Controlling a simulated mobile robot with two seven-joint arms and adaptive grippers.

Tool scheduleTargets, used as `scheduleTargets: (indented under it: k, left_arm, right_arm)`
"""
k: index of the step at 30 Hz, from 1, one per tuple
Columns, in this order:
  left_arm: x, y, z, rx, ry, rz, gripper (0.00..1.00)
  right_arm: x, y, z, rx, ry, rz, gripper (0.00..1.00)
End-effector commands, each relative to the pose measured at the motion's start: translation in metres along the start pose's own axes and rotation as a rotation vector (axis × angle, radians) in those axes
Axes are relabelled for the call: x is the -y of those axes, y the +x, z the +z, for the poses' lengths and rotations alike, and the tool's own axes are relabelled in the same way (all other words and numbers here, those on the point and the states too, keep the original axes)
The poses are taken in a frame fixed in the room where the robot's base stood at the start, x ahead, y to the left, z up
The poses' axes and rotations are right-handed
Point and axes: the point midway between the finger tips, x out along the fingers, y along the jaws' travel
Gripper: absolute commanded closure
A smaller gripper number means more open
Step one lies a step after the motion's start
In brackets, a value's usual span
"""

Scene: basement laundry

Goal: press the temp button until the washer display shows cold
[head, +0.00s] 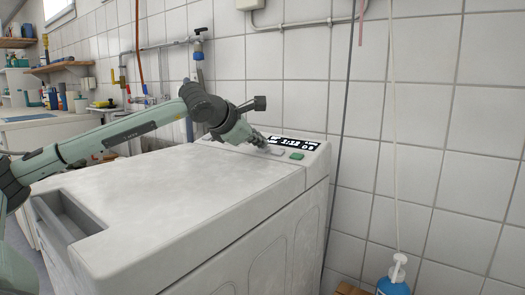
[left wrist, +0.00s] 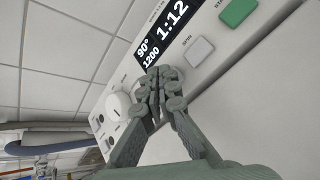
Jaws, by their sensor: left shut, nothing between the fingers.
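The washer display (left wrist: 165,33) reads 90°, 1200 and 1:12 in the left wrist view. It also shows on the control panel in the head view (head: 295,143), small and partly legible. My left gripper (left wrist: 160,80) is shut and empty, with its fingertips at the panel just below the display's 90° and 1200 end. A pale button lies behind the fingertips and is mostly hidden; its label cannot be read. A grey button labelled spin (left wrist: 199,50) is beside it. In the head view my left gripper (head: 263,143) reaches the panel from the left.
A green start button (left wrist: 237,11) is beyond the spin button. A round white knob (left wrist: 118,106) is on the other side of the gripper. The washer top (head: 170,195) is clear. A tiled wall with pipes stands behind; a blue bottle (head: 393,284) is at lower right.

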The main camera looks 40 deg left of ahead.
Motion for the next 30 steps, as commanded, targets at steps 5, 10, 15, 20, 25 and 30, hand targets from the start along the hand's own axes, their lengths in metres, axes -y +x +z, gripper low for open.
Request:
scheduleTargets:
  k: [5, 10, 15, 20, 25, 30]
  left_arm:
    - [0.0014, 0.0016, -0.0013, 0.0, 0.0, 0.0, 1.0]
    - [0.0023, 0.0028, -0.0023, -0.001, 0.0, -0.001, 1.0]
    - [0.0032, 0.0039, -0.0032, -0.001, 0.0, -0.001, 1.0]
    - [0.0031, 0.004, -0.0032, -0.002, 0.0, -0.001, 1.0]
    - [0.0032, 0.0041, -0.0034, -0.002, 0.0, -0.001, 1.0]
    - [0.0008, 0.0013, -0.0013, -0.002, 0.0, -0.001, 1.0]
  right_arm:
    - [0.0003, 0.0016, 0.0023, 0.0, 0.0, 0.0, 0.28]
    - [0.0005, 0.0027, 0.0041, 0.0, 0.0, 0.0, 0.28]
    - [0.0007, 0.0038, 0.0058, 0.0, 0.0, 0.0, 0.28]
    - [0.0007, 0.0039, 0.0059, 0.0, 0.0, 0.0, 0.28]
    - [0.0007, 0.0039, 0.0059, 0.0, 0.0, 0.0, 0.28]
    - [0.0005, 0.003, 0.0047, 0.0, 0.0, 0.0, 0.28]
